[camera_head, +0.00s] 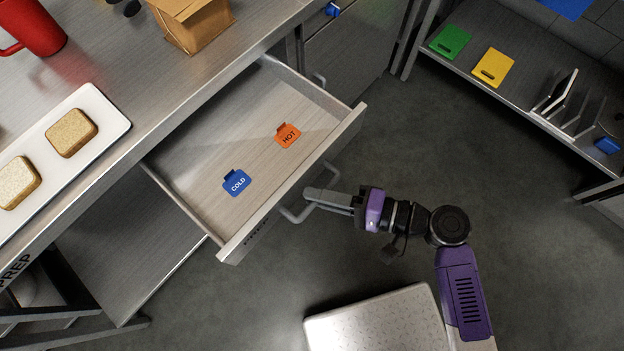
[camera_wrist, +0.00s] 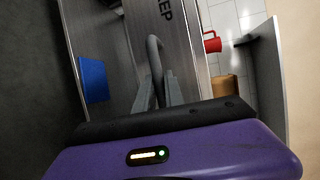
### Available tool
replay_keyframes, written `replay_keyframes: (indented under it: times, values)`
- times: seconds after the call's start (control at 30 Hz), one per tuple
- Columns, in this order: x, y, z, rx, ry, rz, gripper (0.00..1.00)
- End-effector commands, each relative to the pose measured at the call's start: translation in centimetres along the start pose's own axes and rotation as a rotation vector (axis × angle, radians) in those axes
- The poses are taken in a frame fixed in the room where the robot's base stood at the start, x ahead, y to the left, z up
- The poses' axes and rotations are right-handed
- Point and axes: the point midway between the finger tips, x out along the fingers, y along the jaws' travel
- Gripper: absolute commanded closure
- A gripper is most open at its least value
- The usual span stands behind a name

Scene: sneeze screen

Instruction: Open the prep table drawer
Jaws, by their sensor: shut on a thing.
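The prep table drawer (camera_head: 205,165) is pulled out of the metal prep table (camera_head: 200,85), and its inside shows. A blue COLD tag (camera_head: 237,183) and an orange HOT tag (camera_head: 288,135) lie on its floor. The drawer's bar handle (camera_head: 294,214) is on its front face, and it also shows in the wrist view (camera_wrist: 152,48). My gripper (camera_head: 310,196) is in front of the drawer, shut on the handle. In the wrist view my fingers (camera_wrist: 158,88) are around the handle's bar. The exact contact is partly hidden by the fingers.
A white tray (camera_head: 108,108) with bread slices, a red mug (camera_head: 36,28) and a brown paper bag (camera_head: 190,22) stand on the table. A shelf at upper right holds a green board (camera_head: 450,41) and a yellow board (camera_head: 492,67).

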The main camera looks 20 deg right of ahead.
Motion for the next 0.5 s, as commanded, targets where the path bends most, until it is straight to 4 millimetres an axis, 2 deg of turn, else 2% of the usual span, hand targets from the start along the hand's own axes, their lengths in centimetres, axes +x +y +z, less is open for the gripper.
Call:
replay_keyframes:
  times: [0.3, 0.33, 0.4, 0.5]
  values:
    - [-0.09, 0.13, -0.08, 0.000, 0.003, 0.003, 1.00]
    - [-0.08, 0.13, -0.08, 0.000, 0.003, 0.003, 0.81]
    - [-0.07, 0.11, -0.07, 0.000, 0.002, 0.002, 0.67]
    - [-0.05, 0.08, -0.06, 0.000, 0.002, 0.001, 0.65]
